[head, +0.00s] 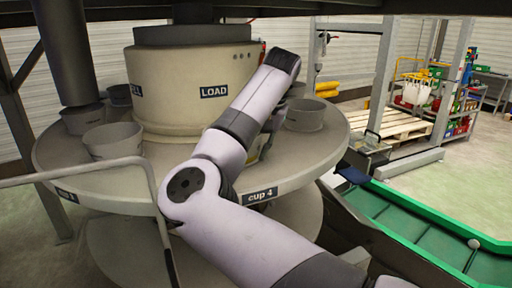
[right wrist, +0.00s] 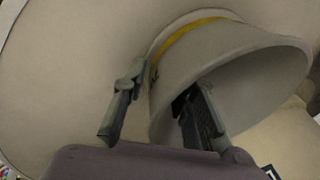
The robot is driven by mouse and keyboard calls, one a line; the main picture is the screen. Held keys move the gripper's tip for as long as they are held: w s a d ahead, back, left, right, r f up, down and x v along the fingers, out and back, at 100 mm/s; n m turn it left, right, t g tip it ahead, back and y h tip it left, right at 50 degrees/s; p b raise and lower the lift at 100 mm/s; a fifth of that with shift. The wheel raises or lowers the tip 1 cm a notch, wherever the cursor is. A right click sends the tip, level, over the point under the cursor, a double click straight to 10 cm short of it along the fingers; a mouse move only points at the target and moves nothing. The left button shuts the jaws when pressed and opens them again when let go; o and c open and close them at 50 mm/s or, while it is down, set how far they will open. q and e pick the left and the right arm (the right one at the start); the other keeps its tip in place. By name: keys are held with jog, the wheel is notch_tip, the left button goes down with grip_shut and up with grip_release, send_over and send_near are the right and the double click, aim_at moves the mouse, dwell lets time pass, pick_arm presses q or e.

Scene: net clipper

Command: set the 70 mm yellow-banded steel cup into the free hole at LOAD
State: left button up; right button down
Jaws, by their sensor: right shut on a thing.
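The steel cup with a yellow band (right wrist: 215,55) fills much of the right wrist view. My right gripper (right wrist: 165,80) is shut on its wall, one finger outside and one inside the open mouth. The banded end is close to the pale round table (right wrist: 65,50); I cannot tell whether it is in a hole. In the head view my right arm reaches over the table (head: 85,185) in front of the LOAD sign (head: 214,91) and mostly hides the gripper and cup; a bit of yellow shows behind it. The hole is not visible. My left gripper is not in view.
Other grey cups stand on the table, at the right (head: 304,115) and at the left (head: 112,140). A central drum (head: 165,95) rises behind. A grey rail (head: 75,174) crosses the left front. A green conveyor (head: 425,235) lies at the right.

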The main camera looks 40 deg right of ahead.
jog(key=c, duration=1.6)
grip_release()
jog(key=shift+f, duration=0.1)
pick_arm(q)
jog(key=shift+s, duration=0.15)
pick_arm(e)
jog(key=shift+o, duration=0.2)
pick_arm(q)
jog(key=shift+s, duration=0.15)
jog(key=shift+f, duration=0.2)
pick_arm(e)
jog(key=v, duration=1.2)
